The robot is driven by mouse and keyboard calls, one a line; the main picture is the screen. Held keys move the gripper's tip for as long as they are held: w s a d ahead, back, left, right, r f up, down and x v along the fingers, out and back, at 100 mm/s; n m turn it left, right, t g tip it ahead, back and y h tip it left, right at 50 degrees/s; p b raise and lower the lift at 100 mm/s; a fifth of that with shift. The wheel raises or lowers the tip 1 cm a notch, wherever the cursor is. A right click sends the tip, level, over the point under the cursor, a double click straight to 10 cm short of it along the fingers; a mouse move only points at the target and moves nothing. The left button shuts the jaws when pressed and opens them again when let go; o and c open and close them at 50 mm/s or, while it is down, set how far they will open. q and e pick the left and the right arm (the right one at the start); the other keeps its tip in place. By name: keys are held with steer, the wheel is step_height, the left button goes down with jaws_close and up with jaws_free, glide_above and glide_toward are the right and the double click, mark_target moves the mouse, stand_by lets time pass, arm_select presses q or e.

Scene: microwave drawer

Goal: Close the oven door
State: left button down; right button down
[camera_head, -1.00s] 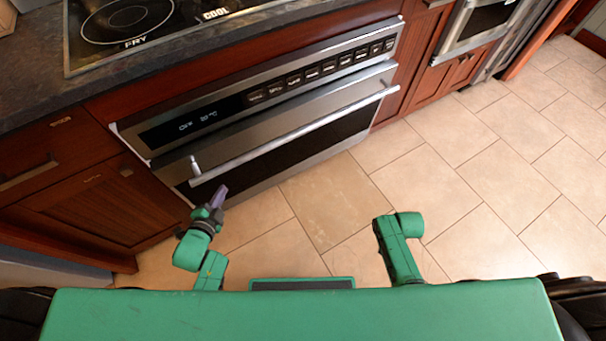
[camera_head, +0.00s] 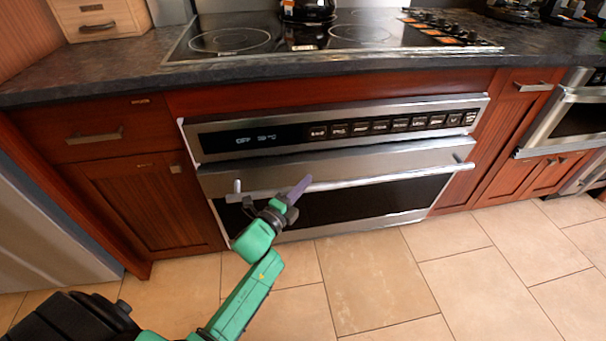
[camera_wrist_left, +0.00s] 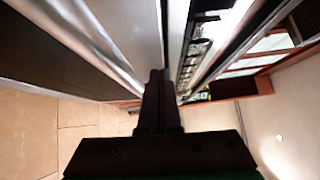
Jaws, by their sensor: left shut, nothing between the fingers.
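The oven (camera_head: 330,160) is a steel built-in unit under the counter, with a black control panel above its door. The oven door (camera_head: 370,158) has a steel upper band, a dark window and a long bar handle (camera_head: 400,178). Its top edge stands out a little from the panel, so it looks slightly open. My left gripper (camera_head: 300,187) is shut and empty, its tips at the left half of the handle; I cannot tell if they touch. In the left wrist view, the shut fingers (camera_wrist_left: 158,90) point along the door's edge, with the handle at left. My right gripper is out of view.
A dark counter (camera_head: 100,68) with a black cooktop (camera_head: 270,40) lies above the oven. Red-brown wooden cabinets (camera_head: 140,200) flank it. Another steel appliance (camera_head: 565,115) stands at the right. The tiled floor (camera_head: 380,280) in front is clear.

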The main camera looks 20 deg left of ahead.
mark_target(310, 163)
arm_select(q)
steer(key=w, duration=0.1)
steer(key=w+a, duration=0.1)
steer(key=w, duration=0.1)
steer(key=shift+w+a+r, duration=0.15)
steer(key=shift+w+a, duration=0.1)
steer(key=shift+a, duration=0.15)
steer(key=shift+w+a, duration=0.1)
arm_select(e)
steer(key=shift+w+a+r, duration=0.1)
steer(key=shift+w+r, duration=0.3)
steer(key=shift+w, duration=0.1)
arm_select(q)
steer(key=shift+r, duration=0.1)
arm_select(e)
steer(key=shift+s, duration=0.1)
